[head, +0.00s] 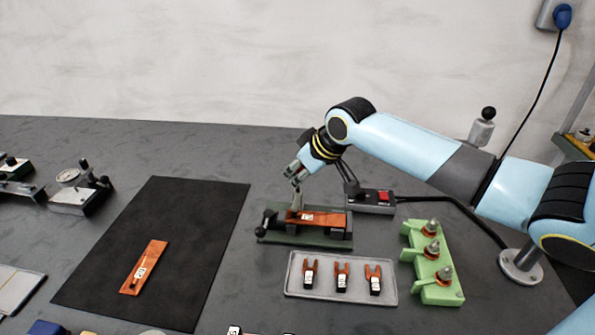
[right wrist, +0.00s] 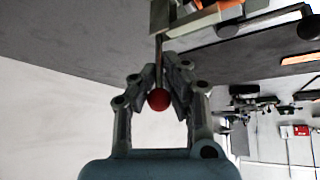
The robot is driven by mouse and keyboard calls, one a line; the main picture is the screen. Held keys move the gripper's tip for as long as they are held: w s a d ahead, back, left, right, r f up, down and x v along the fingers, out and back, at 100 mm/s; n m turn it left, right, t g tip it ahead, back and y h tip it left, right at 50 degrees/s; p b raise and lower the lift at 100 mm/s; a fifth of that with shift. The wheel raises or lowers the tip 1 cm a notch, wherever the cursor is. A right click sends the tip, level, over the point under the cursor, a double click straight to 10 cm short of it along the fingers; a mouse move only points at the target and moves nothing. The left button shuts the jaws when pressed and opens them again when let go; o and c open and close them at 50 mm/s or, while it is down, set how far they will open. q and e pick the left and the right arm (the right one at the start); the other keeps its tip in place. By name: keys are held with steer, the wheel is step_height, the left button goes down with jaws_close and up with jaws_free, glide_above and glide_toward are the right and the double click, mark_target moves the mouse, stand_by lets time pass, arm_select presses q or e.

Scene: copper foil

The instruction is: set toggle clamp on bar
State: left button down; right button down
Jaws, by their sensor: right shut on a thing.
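My right gripper (head: 296,180) reaches down over the green fixture (head: 280,238) in the middle of the bench. In the right wrist view its fingers (right wrist: 160,85) are shut around the lever (right wrist: 158,45) of the toggle clamp, with the red ball knob (right wrist: 158,99) between them. The lever stands roughly upright from the fixture. A copper bar (head: 322,217) lies on the fixture; the clamp's contact with it is too small to tell. Another copper bar (head: 155,256) with a white label lies on the black mat (head: 200,225). My left gripper is not in view.
A grey tray (head: 293,282) with several forked copper pieces stands in front of the fixture. A green stand (head: 444,293) with insulator-like posts is to the right. A box with a red switch (head: 384,197) is close behind. A dial gauge (head: 70,178) stands far left.

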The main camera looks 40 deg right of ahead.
steer(key=c, duration=1.3)
jaws_free()
steer(key=shift+s, duration=0.1)
steer(key=shift+c, duration=0.2)
steer(key=v, duration=1.2)
